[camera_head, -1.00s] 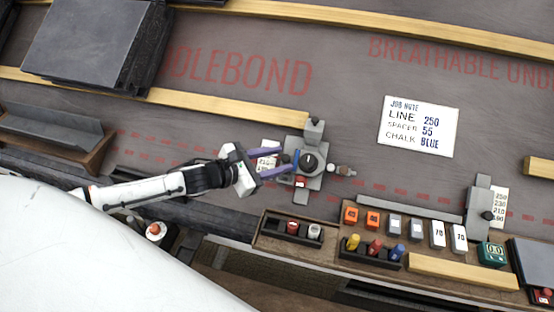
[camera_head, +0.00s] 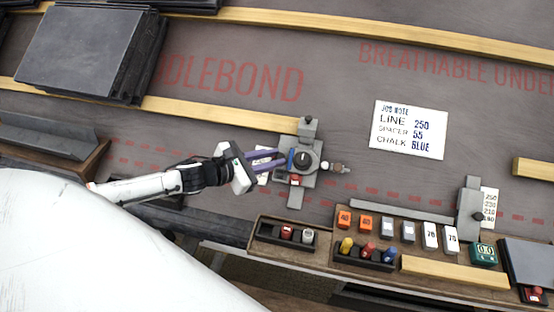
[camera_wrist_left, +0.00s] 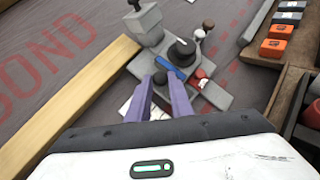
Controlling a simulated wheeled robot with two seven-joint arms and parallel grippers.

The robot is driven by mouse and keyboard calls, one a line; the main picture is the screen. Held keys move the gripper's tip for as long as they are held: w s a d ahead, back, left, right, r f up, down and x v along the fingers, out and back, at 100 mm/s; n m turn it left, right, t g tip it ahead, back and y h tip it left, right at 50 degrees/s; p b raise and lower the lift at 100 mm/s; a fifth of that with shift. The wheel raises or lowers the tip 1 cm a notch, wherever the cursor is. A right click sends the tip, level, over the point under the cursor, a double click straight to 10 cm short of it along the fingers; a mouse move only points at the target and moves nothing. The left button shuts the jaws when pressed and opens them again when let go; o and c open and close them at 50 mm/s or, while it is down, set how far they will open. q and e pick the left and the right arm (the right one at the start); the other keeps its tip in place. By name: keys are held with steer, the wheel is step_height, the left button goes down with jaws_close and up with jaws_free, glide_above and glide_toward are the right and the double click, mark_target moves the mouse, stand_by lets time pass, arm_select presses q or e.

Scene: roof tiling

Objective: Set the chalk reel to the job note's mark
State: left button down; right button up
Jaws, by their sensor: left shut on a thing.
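The chalk reel appears to be the grey fixture (camera_head: 310,178) in the middle of the head view. It has a round black dial (camera_head: 302,160) with a blue bar (camera_wrist_left: 171,68) beside it and a small red part (camera_wrist_left: 200,73). My left gripper (camera_head: 284,161) reaches in from the left. In the wrist view its purple fingers (camera_wrist_left: 160,88) are shut on a small black knob (camera_wrist_left: 160,77) at the near side of the fixture. The job note (camera_head: 409,130) reads LINE 250, SPACER 55, CHALK BLUE. A white card (camera_head: 263,158) by the fingers is partly hidden and unreadable.
A second grey fixture (camera_head: 470,208) stands right, next to a number card (camera_head: 489,207). A wooden bench (camera_head: 345,238) holds orange, grey and white blocks and a tray (camera_head: 365,258) of coloured pegs. Battens (camera_head: 200,112) cross the roof. Dark slates (camera_head: 88,50) are stacked upper left.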

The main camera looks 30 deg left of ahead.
arm_select(q)
steer(key=c, duration=1.6)
jaws_free()
steer(key=shift+w+a+r, duration=0.1)
steer(key=shift+w+r, duration=0.2)
steer(key=shift+c, duration=0.2)
steer(key=shift+o, duration=0.3)
steer(key=shift+f, duration=0.1)
steer(key=shift+s, duration=0.1)
steer(key=shift+s, duration=0.1)
steer(key=p+v, duration=0.2)
steer(key=v, duration=0.8)
